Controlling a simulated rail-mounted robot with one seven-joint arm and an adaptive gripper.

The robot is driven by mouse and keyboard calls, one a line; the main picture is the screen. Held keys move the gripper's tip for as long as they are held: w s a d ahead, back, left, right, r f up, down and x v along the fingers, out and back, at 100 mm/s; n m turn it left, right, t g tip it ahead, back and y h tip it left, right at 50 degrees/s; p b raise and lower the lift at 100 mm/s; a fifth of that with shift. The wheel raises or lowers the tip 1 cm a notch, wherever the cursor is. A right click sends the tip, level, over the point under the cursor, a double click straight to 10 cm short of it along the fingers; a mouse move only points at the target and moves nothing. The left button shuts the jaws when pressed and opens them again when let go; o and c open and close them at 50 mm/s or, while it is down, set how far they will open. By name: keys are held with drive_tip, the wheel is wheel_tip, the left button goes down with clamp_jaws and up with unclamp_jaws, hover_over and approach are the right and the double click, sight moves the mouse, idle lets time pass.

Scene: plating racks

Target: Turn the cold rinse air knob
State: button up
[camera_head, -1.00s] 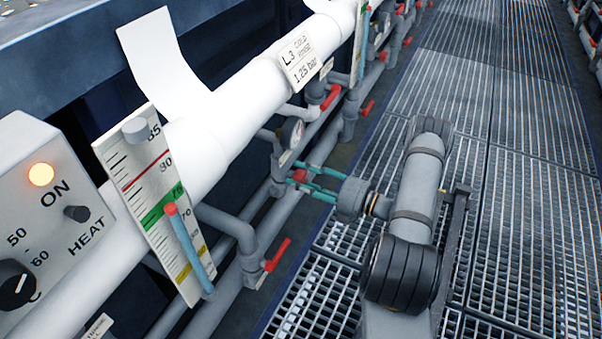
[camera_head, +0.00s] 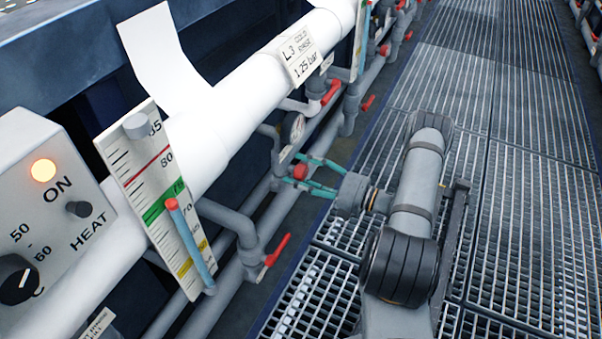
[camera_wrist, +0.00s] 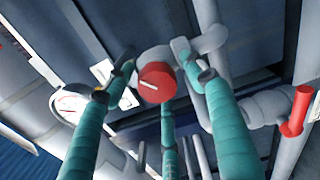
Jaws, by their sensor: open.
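A red round knob (camera_head: 300,171) with a white line across its face sits on the grey pipework below the sign reading L3 cold rinse 1.25 bar (camera_head: 300,58). In the wrist view the red knob (camera_wrist: 156,82) is near the middle, its line tilted, lower at left. My gripper (camera_head: 298,169) has teal fingers and is open, reaching left to the knob. In the wrist view my gripper (camera_wrist: 155,67) has fingertips on either side of the knob and a third finger below it. No finger clearly touches the knob.
A round gauge (camera_head: 297,128) is just above the knob; it also shows in the wrist view (camera_wrist: 70,100). Red-handled valves (camera_head: 331,92) (camera_head: 277,249) flank it along the pipes. A thick white pipe (camera_head: 225,115) runs above. The grating walkway (camera_head: 510,220) at right is clear.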

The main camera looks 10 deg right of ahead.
drive_tip(key=shift+s+d, duration=0.25)
drive_tip(key=shift+d, duration=0.25)
drive_tip(key=v, duration=1.1)
drive_tip(key=shift+a, duration=0.15)
drive_tip(key=x, duration=1.1)
drive_tip(key=shift+w+a, duration=0.15)
drive_tip(key=shift+a, duration=0.05)
drive_tip(key=shift+w+a, duration=0.15)
drive_tip(key=shift+w, duration=0.05)
drive_tip(key=shift+r, duration=0.1)
